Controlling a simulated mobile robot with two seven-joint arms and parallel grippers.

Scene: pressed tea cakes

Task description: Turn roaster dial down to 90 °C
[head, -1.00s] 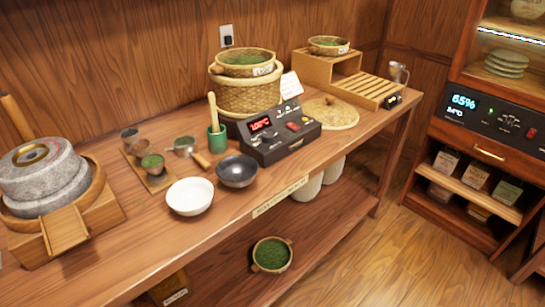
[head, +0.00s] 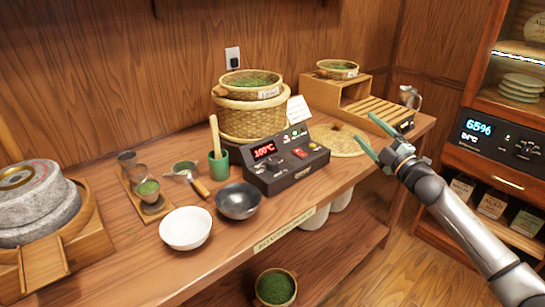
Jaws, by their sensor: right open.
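The roaster control box (head: 284,164) is dark, with a red lit display (head: 265,149) that appears to read 100 °C. A dark round dial (head: 273,162) sits below the display, and a red switch (head: 300,153) is to its right. My right gripper (head: 366,139) has green fingertips. It is open and empty, to the right of the control box and apart from it, above the front right part of the bench. My left gripper is out of view.
A black bowl (head: 238,201) and a white bowl (head: 186,228) stand left of the control box. A green cup with a pestle (head: 218,160) is behind them. Woven baskets (head: 252,119) stand behind the box. A round woven mat (head: 339,141) lies to its right.

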